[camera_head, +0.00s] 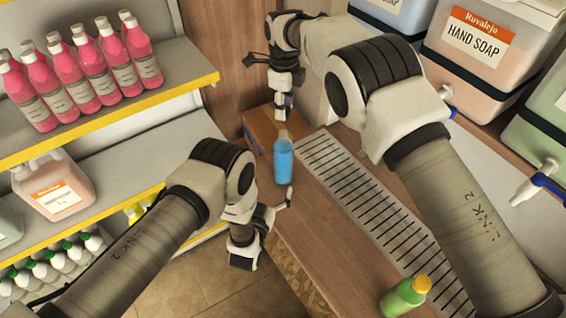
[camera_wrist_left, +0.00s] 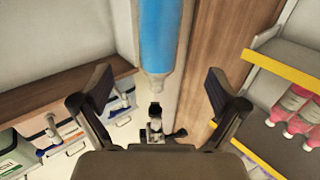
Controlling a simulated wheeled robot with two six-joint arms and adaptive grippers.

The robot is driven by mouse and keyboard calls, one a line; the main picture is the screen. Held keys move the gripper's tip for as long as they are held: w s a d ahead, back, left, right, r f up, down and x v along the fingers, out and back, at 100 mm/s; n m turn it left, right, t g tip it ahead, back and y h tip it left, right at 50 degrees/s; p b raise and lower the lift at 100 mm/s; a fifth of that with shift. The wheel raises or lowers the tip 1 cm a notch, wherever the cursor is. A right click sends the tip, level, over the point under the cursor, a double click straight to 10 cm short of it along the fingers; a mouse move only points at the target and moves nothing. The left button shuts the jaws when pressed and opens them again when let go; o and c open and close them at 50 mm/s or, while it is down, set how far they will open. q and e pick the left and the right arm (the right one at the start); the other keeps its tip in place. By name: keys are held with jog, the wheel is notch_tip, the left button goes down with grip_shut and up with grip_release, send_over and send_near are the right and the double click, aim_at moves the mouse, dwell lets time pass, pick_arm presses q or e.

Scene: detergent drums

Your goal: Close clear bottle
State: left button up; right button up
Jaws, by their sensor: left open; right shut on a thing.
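The clear bottle (camera_head: 284,162) with blue liquid stands upright on the wooden counter. It also shows in the left wrist view (camera_wrist_left: 158,38), upside down, ahead of and between the spread fingers. My right gripper (camera_head: 284,108) points down just above the bottle's neck. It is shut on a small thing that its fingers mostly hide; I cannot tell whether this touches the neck. The right gripper also shows in the left wrist view (camera_wrist_left: 155,125), in line with the neck. My left gripper (camera_head: 268,222) is open and empty, beside the counter's edge and apart from the bottle.
A slotted drain grate (camera_head: 385,225) runs along the counter (camera_head: 312,222). Soap drums with taps (camera_head: 480,50) line the right. Shelves with pink bottles (camera_head: 85,80) stand at left. A cardboard box (camera_head: 260,125) sits behind the clear bottle.

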aim_at(283, 156)
pick_arm(q)
jog(key=shift+d+r, duration=0.1)
jog(key=shift+d, duration=0.05)
jog(key=x, duration=1.2)
jog(key=c, duration=1.8)
pick_arm(e)
jog(key=shift+w+a+f, duration=0.15)
jog(key=shift+f, duration=2.3)
jog(key=shift+f, duration=0.85)
pick_arm(q)
grip_shut()
pick_arm(e)
jog(key=shift+f, duration=0.55)
